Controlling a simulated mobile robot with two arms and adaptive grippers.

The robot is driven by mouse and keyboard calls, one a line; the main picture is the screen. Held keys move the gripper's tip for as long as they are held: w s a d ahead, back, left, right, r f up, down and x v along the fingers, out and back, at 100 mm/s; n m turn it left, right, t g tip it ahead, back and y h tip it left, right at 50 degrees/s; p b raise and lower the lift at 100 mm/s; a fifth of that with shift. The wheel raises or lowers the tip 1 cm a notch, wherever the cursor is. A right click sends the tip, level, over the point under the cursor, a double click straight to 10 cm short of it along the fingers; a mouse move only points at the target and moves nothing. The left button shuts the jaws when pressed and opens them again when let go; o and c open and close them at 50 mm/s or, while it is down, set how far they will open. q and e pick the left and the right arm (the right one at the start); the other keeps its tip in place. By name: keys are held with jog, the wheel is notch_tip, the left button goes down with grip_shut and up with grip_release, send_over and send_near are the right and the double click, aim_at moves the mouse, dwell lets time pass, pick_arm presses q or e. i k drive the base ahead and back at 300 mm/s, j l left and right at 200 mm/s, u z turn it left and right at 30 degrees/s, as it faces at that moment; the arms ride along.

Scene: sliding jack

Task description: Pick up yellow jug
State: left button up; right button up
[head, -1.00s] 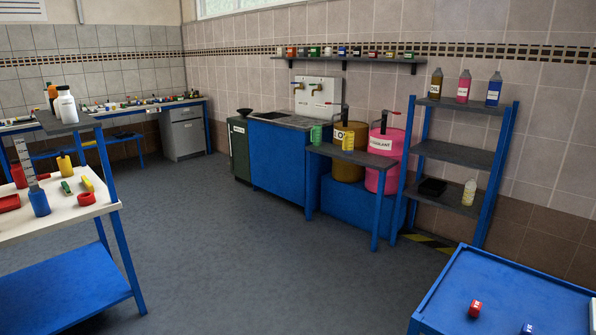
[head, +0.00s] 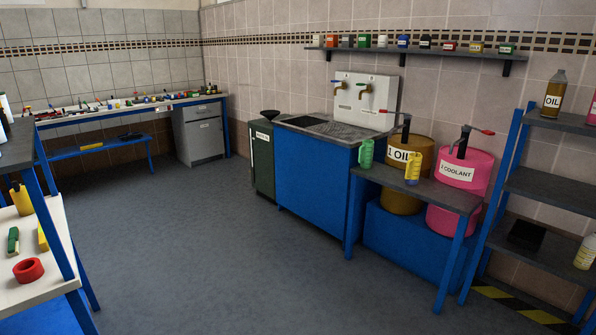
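A yellow jug (head: 412,168) stands upright on a small grey-topped table (head: 450,194) with blue legs. It is in front of the oil and coolant drums and partly overlaps the oil drum in the picture. A green jug (head: 366,153) stands to its left on the same table, apart from it. Another yellow container (head: 20,199) with a dark top stands on the white table at the left edge. Neither of my grippers is in view.
A brown oil drum (head: 397,192) and pink coolant drum (head: 464,190) stand behind the small table. A blue sink cabinet (head: 313,190) is left of it, a shelf rack (head: 548,185) right. The grey floor (head: 220,240) in the middle is clear.

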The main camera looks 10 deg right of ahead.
aim_at(413, 165)
jog(key=i+j, duration=0.1)
jog(key=i, duration=2.25)
jog(key=l+z, duration=0.05)
jog(key=l, duration=0.05)
